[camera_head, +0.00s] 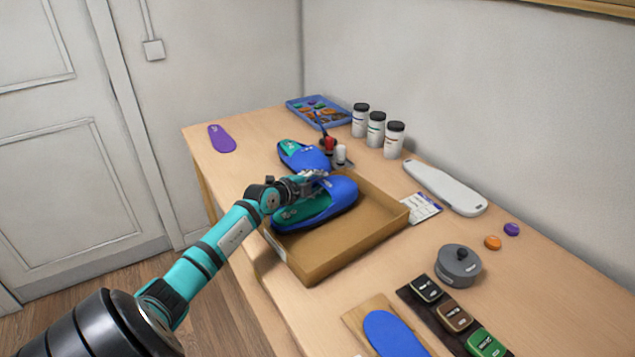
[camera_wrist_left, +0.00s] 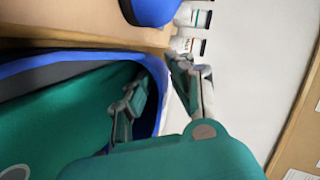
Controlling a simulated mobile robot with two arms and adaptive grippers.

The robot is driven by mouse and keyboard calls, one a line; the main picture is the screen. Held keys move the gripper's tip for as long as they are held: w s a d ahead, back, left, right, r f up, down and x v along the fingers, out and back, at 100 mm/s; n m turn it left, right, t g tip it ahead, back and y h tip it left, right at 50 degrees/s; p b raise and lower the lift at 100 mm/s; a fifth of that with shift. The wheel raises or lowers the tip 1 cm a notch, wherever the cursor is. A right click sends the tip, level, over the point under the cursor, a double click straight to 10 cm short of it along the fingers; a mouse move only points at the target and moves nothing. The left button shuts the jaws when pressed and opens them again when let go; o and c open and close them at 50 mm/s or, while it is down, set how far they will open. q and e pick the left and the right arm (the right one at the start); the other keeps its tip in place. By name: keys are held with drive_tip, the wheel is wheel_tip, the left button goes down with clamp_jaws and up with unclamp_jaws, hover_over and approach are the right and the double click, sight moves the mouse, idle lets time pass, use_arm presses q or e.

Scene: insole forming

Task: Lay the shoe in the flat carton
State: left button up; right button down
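The shoe (camera_head: 318,207), blue outside with a green inside, is at the left part of the flat carton (camera_head: 352,258), its opening facing up. I cannot tell whether it rests on the carton floor or hangs just above it. My left gripper (camera_head: 312,180) is at the shoe's far rim. In the left wrist view my gripper (camera_wrist_left: 158,85) has one finger inside the shoe (camera_wrist_left: 60,115) and one outside, with the blue rim between them. The carton's right part is empty. My right gripper is not in view.
A second blue shoe (camera_head: 304,156) lies just behind the carton, near small red and white items (camera_head: 334,150). Several white jars (camera_head: 376,130) stand by the wall. A grey pot (camera_head: 458,265) and a blue insole on a board (camera_head: 392,335) are at the front right.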

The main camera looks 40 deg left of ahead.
use_arm(q)
drive_tip(key=o, duration=0.3)
drive_tip(key=shift+s, duration=0.1)
drive_tip(key=v, duration=1.2)
